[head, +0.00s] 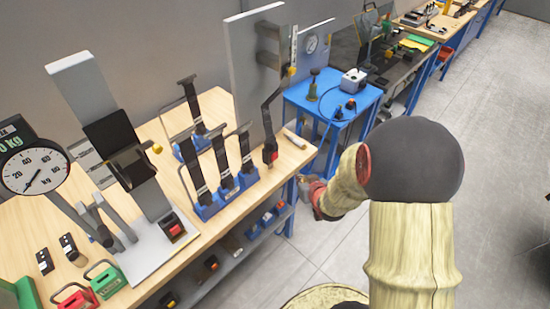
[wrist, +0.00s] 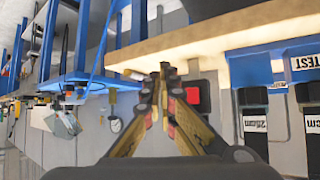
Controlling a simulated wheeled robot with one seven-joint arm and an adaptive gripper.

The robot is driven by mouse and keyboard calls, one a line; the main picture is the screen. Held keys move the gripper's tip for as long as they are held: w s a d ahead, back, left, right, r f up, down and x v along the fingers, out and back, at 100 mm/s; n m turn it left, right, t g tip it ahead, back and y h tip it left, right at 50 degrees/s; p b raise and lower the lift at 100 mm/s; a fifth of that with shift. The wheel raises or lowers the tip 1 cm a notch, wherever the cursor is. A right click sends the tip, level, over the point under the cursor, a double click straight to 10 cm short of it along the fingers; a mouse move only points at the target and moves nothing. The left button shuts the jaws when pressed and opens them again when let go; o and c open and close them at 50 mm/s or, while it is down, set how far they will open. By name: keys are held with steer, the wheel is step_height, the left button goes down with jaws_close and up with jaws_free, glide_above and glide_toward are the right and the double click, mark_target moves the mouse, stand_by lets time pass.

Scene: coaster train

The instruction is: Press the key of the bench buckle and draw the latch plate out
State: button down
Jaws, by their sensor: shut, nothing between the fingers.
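A black buckle with a red key (head: 270,153) stands at the bench's right end in the head view, below a dark strap (head: 268,115) from the tall grey panel. The latch plate is too small to make out. In the wrist view, what looks like the same buckle's red key (wrist: 192,95) faces me just right of my fingertips. My gripper (wrist: 164,70) is shut and empty; I cannot tell whether it touches the buckle. In the head view my gripper (head: 312,197) shows partly, low right of the buckle by the bench edge. A second red-key buckle (head: 173,228) sits on the white stand.
Blue racks (head: 207,210) with upright black straps stand left of the buckle. The wooden bench (head: 215,235) has a dial scale (head: 35,170) and red and green pieces at left. A blue cart (head: 330,97) stands beyond. The floor right of the bench is clear.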

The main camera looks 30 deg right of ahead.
mark_target(274, 157)
steer(key=shift+w, duration=0.1)
steer(key=shift+w+a+b, duration=0.5)
steer(key=shift+w, duration=0.85)
steer(key=shift+w+a+b, duration=0.45)
steer(key=shift+w+a, duration=0.05)
steer(key=shift+w, duration=0.85)
steer(key=shift+w+a+b, duration=0.5)
steer(key=shift+w, duration=0.85)
steer(key=shift+w, duration=0.1)
steer(key=shift+w+a+b, duration=0.15)
steer(key=shift+w+b, duration=0.15)
steer(key=shift+w+a+b, duration=0.15)
steer(key=shift+w+b, duration=0.15)
steer(key=shift+w, duration=0.2)
steer(key=shift+s, duration=0.15)
steer(key=shift+s+d, duration=0.3)
steer(key=shift+s, duration=0.45)
